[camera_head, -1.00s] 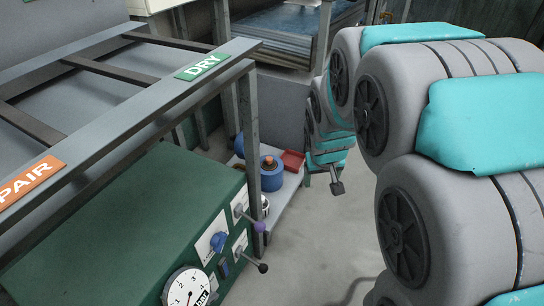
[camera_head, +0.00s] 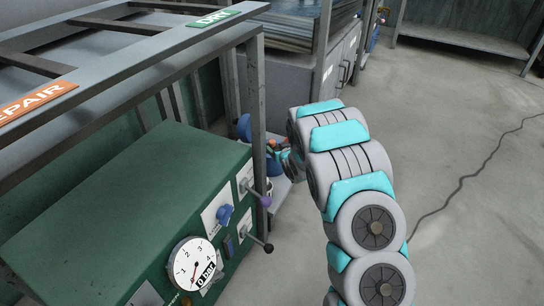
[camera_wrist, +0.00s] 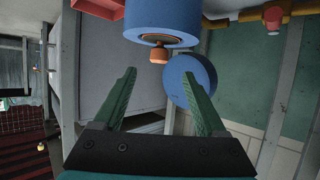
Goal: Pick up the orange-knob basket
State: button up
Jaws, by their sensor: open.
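The orange-knob basket (camera_wrist: 160,22) shows in the wrist view as a blue drum with a small orange knob (camera_wrist: 159,56) at its lower end. My gripper (camera_wrist: 159,73) is open, its two green fingers spread on either side below the knob. The knob lines up with the gap, apart from the fingers; nothing is between them. In the head view, the basket is largely hidden behind the rack post and my arm; only small blue and orange bits show there, and my fingers are hard to make out.
A second blue round thing (camera_wrist: 190,82) is close by the right finger in the wrist view. A red tray (camera_wrist: 98,8) is at the top.

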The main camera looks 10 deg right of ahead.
aim_at(273, 143)
jog(key=shift+w+a+f, duration=0.35)
jog(key=shift+w+f, duration=0.3)
jog(key=shift+f, duration=0.1)
jog(key=shift+w+d+r+x, duration=0.1)
jog(key=shift+x, duration=1.05)
jog(key=shift+w+d+r+x, duration=0.1)
jog(key=shift+r+x, duration=0.05)
jog(key=shift+x, duration=1)
jog(key=shift+d+r+x, duration=0.1)
jog(key=shift+d+x, duration=0.05)
jog(key=shift+x, duration=0.95)
jog(key=shift+c, duration=0.4)
grip_shut()
